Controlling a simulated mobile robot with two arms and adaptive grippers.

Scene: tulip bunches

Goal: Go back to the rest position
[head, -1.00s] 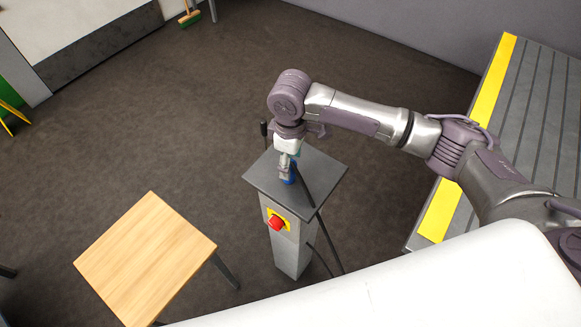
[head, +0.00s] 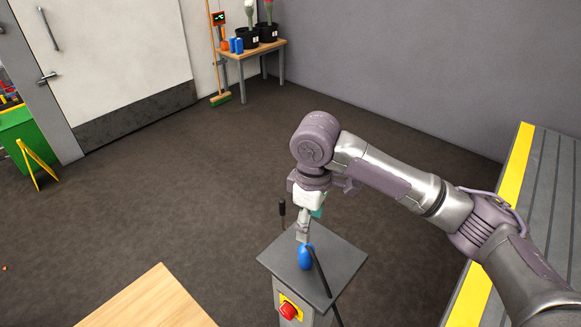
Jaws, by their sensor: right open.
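My right arm comes in from the right, and its gripper (head: 304,232) points down over the grey top of a pedestal (head: 333,271). The jaws are open; the fingertips are small and partly overlap in this view. A blue rounded object (head: 305,257) stands on the pedestal top just below the fingertips. I cannot tell whether the fingers touch it. My left gripper is not in view.
A red stop button (head: 288,311) sits on the pedestal's front. A wooden table (head: 150,303) is at the lower left. A yellow-edged platform (head: 510,190) is at the right. A far table (head: 232,53) holds black buckets (head: 267,33). The floor between is clear.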

